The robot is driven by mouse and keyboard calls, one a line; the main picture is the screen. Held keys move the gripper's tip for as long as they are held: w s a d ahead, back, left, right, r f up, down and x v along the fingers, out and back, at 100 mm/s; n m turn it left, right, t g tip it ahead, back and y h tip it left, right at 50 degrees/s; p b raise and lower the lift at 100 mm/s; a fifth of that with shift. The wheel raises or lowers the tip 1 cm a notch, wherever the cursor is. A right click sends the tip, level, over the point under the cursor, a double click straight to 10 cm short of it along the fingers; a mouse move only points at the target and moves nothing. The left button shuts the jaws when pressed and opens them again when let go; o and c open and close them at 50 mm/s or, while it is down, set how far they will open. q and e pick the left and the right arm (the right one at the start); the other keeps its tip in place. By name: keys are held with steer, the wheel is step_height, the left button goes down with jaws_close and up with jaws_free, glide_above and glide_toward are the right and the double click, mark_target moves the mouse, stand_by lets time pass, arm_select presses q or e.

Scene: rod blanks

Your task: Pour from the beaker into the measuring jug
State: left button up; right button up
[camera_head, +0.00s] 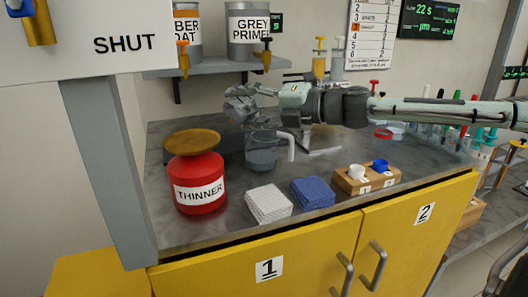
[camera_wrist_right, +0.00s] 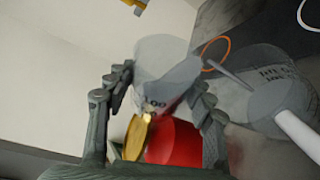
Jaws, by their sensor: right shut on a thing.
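My right gripper (camera_head: 244,108) reaches in from the right, above the counter. In the right wrist view its fingers (camera_wrist_right: 158,98) are shut around a clear beaker (camera_wrist_right: 165,62) with dark markings. In the head view the beaker is faint and partly hidden by the gripper, so its tilt is hard to tell. The measuring jug (camera_head: 261,154), clear with a white handle, stands on the counter just below the gripper. It also shows at the right of the wrist view (camera_wrist_right: 262,75). A grey content seems to show in the jug. My left gripper is not in view.
A red THINNER can (camera_head: 200,195) with a brass top (camera_head: 192,142) stands left of the jug. White (camera_head: 268,203) and blue (camera_head: 312,192) cloth stacks and a wooden block with cups (camera_head: 350,186) lie in front. A shelf (camera_head: 215,67) with paint cans is above.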

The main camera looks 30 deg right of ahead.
steer(key=shift+d+f+m+t+y+b, duration=0.1)
steer(key=shift+f+m+t+y+b, duration=0.1)
steer(key=shift+m+b, duration=0.35)
steer(key=shift+d+f+m+t+y+b, duration=0.1)
steer(key=shift+m+t+y+b, duration=0.1)
steer(key=shift+m+b, duration=0.3)
stand_by(1.6)
stand_by(0.5)
steer(key=shift+d+m, duration=0.1)
steer(key=shift+m, duration=0.35)
steer(key=shift+d+f+m, duration=0.1)
steer(key=shift+f+m, duration=0.05)
steer(key=shift+m, duration=0.15)
stand_by(0.4)
steer(key=shift+t+p, duration=0.3)
steer(key=shift+p, duration=0.15)
steer(key=shift+d+m+p, duration=0.1)
steer(key=shift+m+p, duration=0.2)
steer(key=shift+r, duration=0.25)
stand_by(1.4)
